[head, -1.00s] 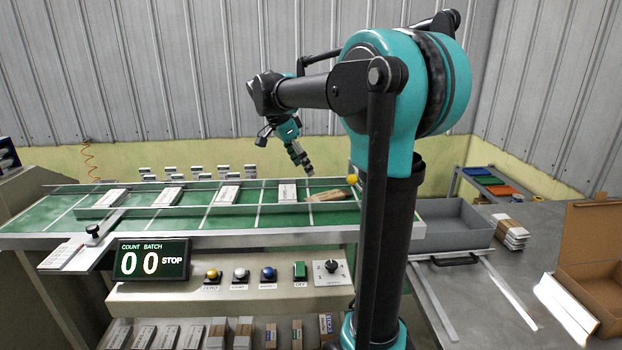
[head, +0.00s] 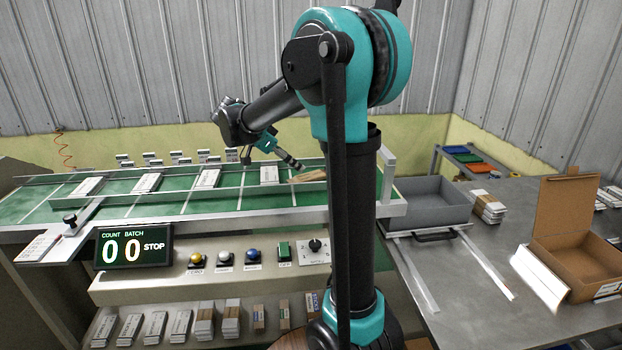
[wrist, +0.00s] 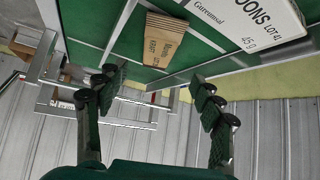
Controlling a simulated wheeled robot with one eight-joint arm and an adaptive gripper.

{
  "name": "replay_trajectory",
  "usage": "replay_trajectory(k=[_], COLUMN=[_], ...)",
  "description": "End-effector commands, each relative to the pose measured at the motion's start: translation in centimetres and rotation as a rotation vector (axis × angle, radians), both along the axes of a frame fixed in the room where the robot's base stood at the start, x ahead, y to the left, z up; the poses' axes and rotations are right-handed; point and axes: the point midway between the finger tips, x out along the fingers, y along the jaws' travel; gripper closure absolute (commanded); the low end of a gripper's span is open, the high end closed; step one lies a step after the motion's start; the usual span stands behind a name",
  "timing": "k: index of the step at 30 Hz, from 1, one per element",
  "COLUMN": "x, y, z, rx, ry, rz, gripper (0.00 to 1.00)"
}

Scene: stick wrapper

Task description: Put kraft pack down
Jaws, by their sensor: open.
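The brown kraft pack (head: 309,175) lies on the green belt at its right end, just right of a white printed pack (head: 269,174). In the wrist view the kraft pack (wrist: 163,38) lies on the green surface, with dark print on it, apart from the larger white pack (wrist: 250,28). My gripper (head: 298,165) is just above and behind the kraft pack in the head view. In the wrist view my gripper (wrist: 160,88) has its fingers wide apart with nothing between them. The kraft pack shows beyond the fingertips.
More white packs (head: 147,182) lie spaced along the belt, between metal rails. A grey tray (head: 432,205), a stack of packs (head: 488,207) and an open carton (head: 585,262) stand at the right. A counter display (head: 134,247) and buttons are in front.

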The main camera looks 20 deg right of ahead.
Motion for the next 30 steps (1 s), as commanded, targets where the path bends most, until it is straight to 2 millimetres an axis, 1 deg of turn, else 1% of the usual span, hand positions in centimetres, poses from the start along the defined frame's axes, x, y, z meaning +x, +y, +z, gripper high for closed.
replay_trajectory(k=[1, 3, 11, 15, 19, 23, 29, 30], x=[0.1, 0.2, 0.4, 0.4, 0.6, 0.7, 0.7, 0.7], y=[-0.6, -1.1, -2.3, -3.7, -4.8, -5.2, -5.2, -5.2], z=[-0.6, -1.1, -2.4, -3.9, -5.1, -5.5, -5.5, -5.5], rx=[0.000, 0.000, 0.001, 0.001, 0.001, 0.001, 0.001, 0.001], ry=[0.000, -0.001, 0.000, 0.000, 0.000, 0.000, 0.000, 0.000], rz=[-0.003, -0.001, -0.001, -0.001, -0.001, -0.001, 0.001, 0.001], gripper=[0.33, 0.33, 0.33, 0.33, 0.33, 0.33, 0.33, 0.38])
